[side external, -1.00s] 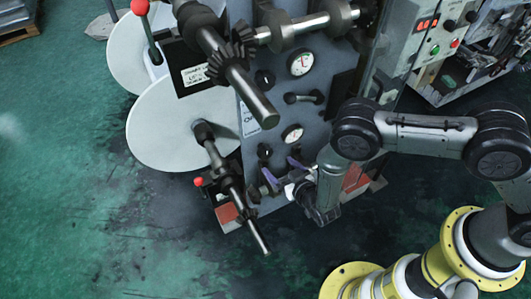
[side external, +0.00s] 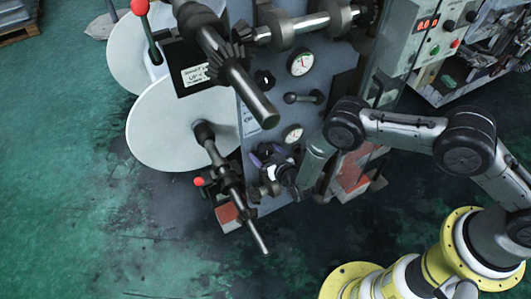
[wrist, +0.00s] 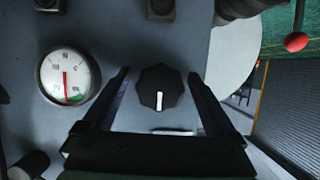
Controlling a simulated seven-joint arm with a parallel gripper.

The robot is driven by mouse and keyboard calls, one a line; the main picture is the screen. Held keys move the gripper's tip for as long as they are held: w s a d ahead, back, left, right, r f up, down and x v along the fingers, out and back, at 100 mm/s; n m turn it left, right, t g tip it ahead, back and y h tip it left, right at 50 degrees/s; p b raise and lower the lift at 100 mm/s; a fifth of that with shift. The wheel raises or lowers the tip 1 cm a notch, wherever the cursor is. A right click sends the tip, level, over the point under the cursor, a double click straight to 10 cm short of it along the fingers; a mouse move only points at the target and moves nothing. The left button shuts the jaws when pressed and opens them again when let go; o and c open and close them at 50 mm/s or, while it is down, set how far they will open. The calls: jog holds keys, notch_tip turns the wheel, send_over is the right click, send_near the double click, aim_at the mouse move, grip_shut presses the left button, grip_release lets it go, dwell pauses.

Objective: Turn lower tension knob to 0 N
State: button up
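The lower tension knob (wrist: 152,77) is black and lobed, with a white pointer line aimed toward the bottom of the wrist view. My gripper (wrist: 160,82) is open, with one finger on each side of the knob and visible gaps between. In the side external view my gripper (side external: 266,157) is at the lower part of the machine panel and hides the knob. The lower gauge (side external: 292,133) is beside it; it also shows in the wrist view (wrist: 66,78), with a red needle near vertical. The scale figures are too small to read.
A large white disc (side external: 165,125) and a dark shaft (side external: 230,195) stand left of the panel. A red-ball lever (wrist: 296,41) is at upper right of the wrist view. Above are an upper gauge (side external: 300,62) and an upper knob (side external: 264,78). The green floor (side external: 80,220) is clear.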

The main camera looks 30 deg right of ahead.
jog(key=c, duration=1.3)
jog(key=shift+n, duration=0.3)
jog(key=n+h, duration=0.3)
jog(key=shift+n, duration=0.4)
jog(key=n+h, duration=0.1)
jog(key=n, duration=0.1)
jog(key=shift+d+n+t+h, duration=0.1)
jog(key=shift+n+t+h, duration=0.2)
jog(key=shift+n+t, duration=0.1)
jog(key=n+t+h, duration=0.1)
jog(key=n, duration=0.1)
jog(key=shift+n, duration=0.4)
jog(key=n+t, duration=0.1)
jog(key=n, duration=0.1)
jog(key=n+t+h, duration=0.1)
jog(key=n, duration=0.2)
jog(key=shift+r+n, duration=0.1)
jog(key=shift+n, duration=0.2)
jog(key=n+t, duration=0.1)
jog(key=n, duration=0.2)
jog(key=n+t, duration=0.1)
jog(key=n, duration=0.3)
jog(key=shift+r+t, duration=0.1)
jog(key=shift+t, duration=0.2)
jog(key=shift+n+y, duration=0.4)
